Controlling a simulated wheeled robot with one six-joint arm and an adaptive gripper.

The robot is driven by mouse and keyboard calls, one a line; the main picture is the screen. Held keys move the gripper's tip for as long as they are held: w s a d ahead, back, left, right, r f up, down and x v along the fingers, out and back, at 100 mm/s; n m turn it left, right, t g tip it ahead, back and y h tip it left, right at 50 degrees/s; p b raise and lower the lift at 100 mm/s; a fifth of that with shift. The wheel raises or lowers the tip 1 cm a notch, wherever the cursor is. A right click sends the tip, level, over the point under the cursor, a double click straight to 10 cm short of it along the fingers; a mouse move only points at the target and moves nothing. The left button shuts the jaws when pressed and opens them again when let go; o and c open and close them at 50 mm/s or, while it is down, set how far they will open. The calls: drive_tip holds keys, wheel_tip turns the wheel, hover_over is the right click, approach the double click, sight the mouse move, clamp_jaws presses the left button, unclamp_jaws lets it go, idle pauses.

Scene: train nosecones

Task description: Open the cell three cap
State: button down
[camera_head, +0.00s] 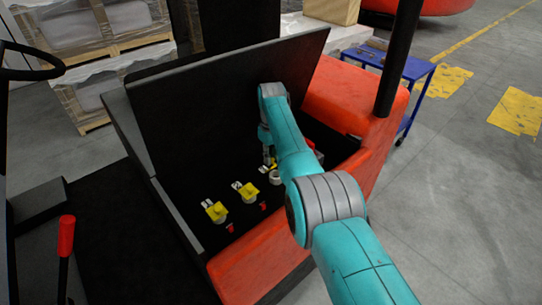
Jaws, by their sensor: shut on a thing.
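A row of battery cells lies in the open compartment of the orange truck. The cell one cap (216,211) and the cell two cap (249,191) are yellow and sit beside their number labels. Farther along the row is cell three, where a pale round ring (276,178) shows next to a small bit of yellow. My gripper (268,158) points down just above this spot and is shut on the cell three cap, which is mostly hidden by the gripper and arm. I cannot tell how far the cap is tilted or lifted.
The raised black lid (210,100) stands close behind my arm. The orange body (350,100) of the truck and a black post (400,55) are to the right. A blue cart (415,68) stands beyond. Small red parts lie near the caps.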

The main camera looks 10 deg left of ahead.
drive_tip(key=shift+d, duration=0.15)
drive_tip(key=c, duration=1)
unclamp_jaws()
drive_tip(key=shift+f, duration=0.1)
drive_tip(key=shift+s+d+t+y, duration=0.1)
drive_tip(key=shift+d+t+y, duration=0.05)
drive_tip(key=shift+t+y, duration=0.3)
